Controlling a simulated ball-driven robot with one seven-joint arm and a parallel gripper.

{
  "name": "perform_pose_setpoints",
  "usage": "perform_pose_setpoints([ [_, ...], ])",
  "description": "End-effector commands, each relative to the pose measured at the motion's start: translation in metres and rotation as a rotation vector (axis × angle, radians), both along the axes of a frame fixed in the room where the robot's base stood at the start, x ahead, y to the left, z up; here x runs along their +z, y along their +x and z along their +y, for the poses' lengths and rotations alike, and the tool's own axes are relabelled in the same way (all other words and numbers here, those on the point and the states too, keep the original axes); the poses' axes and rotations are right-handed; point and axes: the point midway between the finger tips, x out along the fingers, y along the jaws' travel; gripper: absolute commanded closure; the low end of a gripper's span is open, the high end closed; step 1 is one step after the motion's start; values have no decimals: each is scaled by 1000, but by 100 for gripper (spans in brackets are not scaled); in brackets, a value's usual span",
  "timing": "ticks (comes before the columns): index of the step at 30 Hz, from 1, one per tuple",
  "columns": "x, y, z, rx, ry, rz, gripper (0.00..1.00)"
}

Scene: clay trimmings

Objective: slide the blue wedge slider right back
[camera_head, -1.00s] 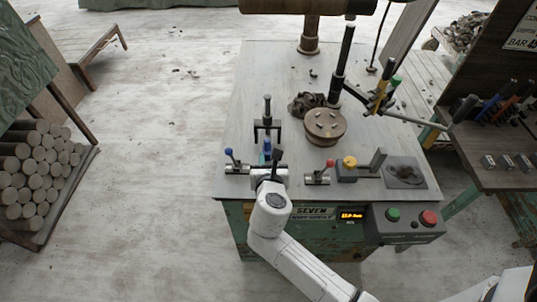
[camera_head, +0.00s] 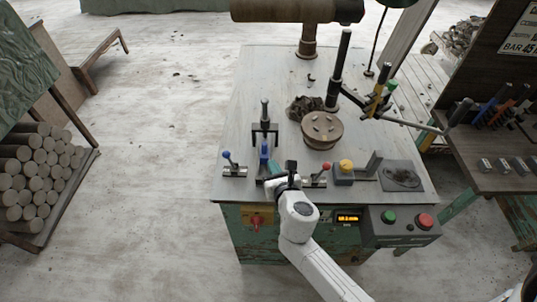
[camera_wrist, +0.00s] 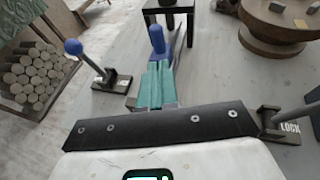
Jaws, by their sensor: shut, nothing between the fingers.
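The blue wedge slider (camera_head: 264,148) sits on the worktop under a small black press frame. In the wrist view its upright blue knob (camera_wrist: 157,38) stands just ahead of the fingertips. My gripper (camera_head: 270,163) points at it from the front right. In the wrist view the teal fingers of my gripper (camera_wrist: 157,64) lie side by side, shut, with nothing seen between them. The fingertips appear close to the slider's front end; whether they touch it I cannot tell. The fingers hide the slider's lower part.
A blue-balled lever (camera_head: 227,156) stands left of the slider, and a red-balled lever (camera_head: 327,168) right of my gripper. The black press frame (camera_head: 264,126) rises around the slider. A round wooden wheel (camera_head: 322,130) is at the back right. The left worktop is clear.

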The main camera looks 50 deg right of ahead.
Motion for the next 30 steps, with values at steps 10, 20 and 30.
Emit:
perform_pose_setpoints([
  [10,-4,39,-26,0,1,0,100],
  [20,-4,44,-29,0,1,1,100],
  [30,-3,56,-44,-1,-1,1,100],
])
